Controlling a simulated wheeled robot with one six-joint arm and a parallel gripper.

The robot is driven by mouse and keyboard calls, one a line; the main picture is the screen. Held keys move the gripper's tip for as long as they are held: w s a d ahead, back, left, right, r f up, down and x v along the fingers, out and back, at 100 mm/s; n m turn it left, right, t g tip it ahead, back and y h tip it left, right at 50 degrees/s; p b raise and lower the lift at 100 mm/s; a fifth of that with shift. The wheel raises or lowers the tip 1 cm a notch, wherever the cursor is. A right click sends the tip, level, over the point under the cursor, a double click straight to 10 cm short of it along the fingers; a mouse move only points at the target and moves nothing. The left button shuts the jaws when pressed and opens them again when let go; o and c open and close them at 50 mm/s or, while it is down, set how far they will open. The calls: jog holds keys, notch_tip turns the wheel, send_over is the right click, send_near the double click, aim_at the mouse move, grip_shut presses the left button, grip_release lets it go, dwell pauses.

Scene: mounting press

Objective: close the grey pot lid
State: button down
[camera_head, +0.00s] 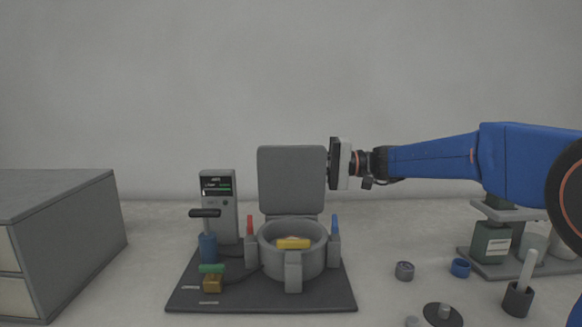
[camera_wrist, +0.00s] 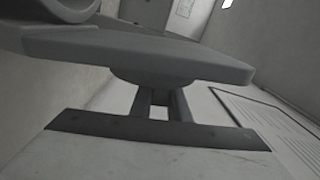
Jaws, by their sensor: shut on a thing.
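The grey pot lid (camera_head: 290,178) stands open and upright at the back rim of the grey pot (camera_head: 290,262). The lid also shows in the wrist view as a broad grey slab (camera_wrist: 140,52) just beyond the fingers. My gripper (camera_head: 328,163) is at the right edge of the lid and shut on it. In the wrist view my gripper's two fingers (camera_wrist: 158,100) reach up to a rounded part under the slab; their tips are hidden. A yellow piece (camera_head: 293,243) lies in the pot's mouth.
The pot stands on a dark base plate (camera_head: 335,297) with a grey control box (camera_head: 218,208), a red-tipped post (camera_head: 250,241) and a blue-tipped post (camera_head: 335,240). A grey cabinet (camera_head: 60,235) is at left. Small rings and a dark cup (camera_head: 518,299) lie at right.

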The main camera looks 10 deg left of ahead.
aim_at(292, 186)
jog(key=s+n, duration=0.3)
jog(key=s+d+n, duration=0.1)
jog(key=shift+s+d+r+n, duration=0.1)
jog(key=shift+s+r+n, duration=0.15)
jog(key=shift+s+n, duration=0.1)
jog(key=s+n, duration=0.2)
jog(key=s+d+f+n, duration=0.1)
jog(key=n, duration=0.1)
jog(key=s+f+n, duration=0.1)
jog(key=s+n, duration=0.1)
jog(key=shift+s+d+f, duration=0.2)
jog(key=shift+s+d, duration=0.05)
jog(key=shift+s, duration=0.05)
jog(key=shift+s+d+f+n, duration=0.15)
jog(key=shift+s+f+n, duration=0.5)
jog(key=shift+f, duration=0.05)
jog(key=shift+s+d+f+n, duration=0.15)
jog(key=shift+s+f+n, duration=0.45)
jog(key=shift+f, duration=0.15)
jog(key=c, duration=1.7)
grip_release()
jog(key=shift+d, duration=0.15)
jog(key=shift+v, duration=3.65)
